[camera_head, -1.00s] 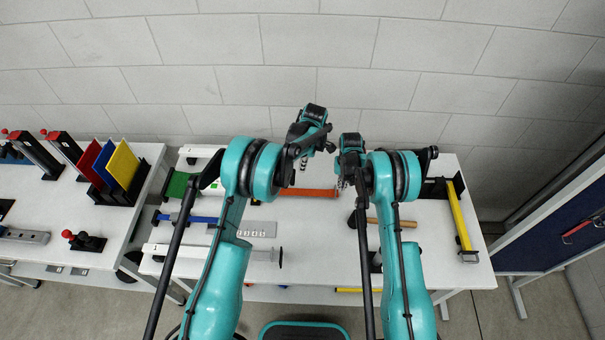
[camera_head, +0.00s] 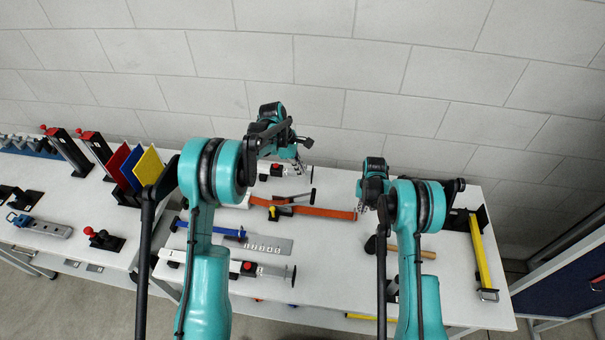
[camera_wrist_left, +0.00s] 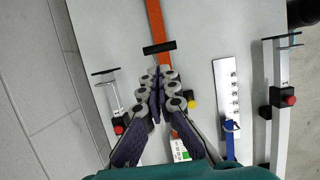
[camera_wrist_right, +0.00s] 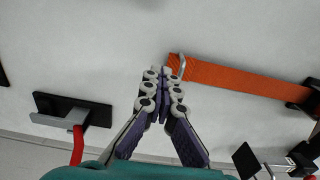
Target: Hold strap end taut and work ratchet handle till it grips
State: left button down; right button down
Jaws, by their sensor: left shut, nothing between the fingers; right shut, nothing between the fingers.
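The orange strap (camera_head: 318,211) lies along the table. Its right end (camera_head: 356,213) has a small metal piece, also visible in the right wrist view (camera_wrist_right: 181,66). A black and yellow ratchet (camera_head: 279,211) sits at the strap's left part; in the left wrist view a black crossbar (camera_wrist_left: 159,48) lies over the strap, and a yellow knob (camera_wrist_left: 192,103) shows beside my fingers. My right gripper (camera_head: 363,205) is shut and empty beside the strap's right end; contact cannot be told.
A blue strap (camera_head: 205,229) and a numbered grey plate (camera_head: 268,246) lie in front. White rails with red knobs (camera_head: 265,270) lie nearby. A wooden-handled tool (camera_head: 415,253) and a yellow bar (camera_head: 480,252) are at right. A wall (camera_head: 330,70) stands behind the table.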

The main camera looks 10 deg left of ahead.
aim_at(313, 196)
pick_arm(q)
jog(key=x, duration=1.1)
jog(key=shift+a+f, duration=0.1)
jog(key=shift+f, duration=0.1)
jog(key=shift+d+f+y, duration=0.3)
jog(key=shift+d, duration=0.1)
jog(key=d+f+y, duration=0.2)
jog(key=f, duration=0.1)
jog(key=d+f+y, duration=0.1)
jog(key=f, duration=0.1)
jog(key=shift+d+f+y, duration=0.1)
jog(key=shift+d+y, duration=0.2)
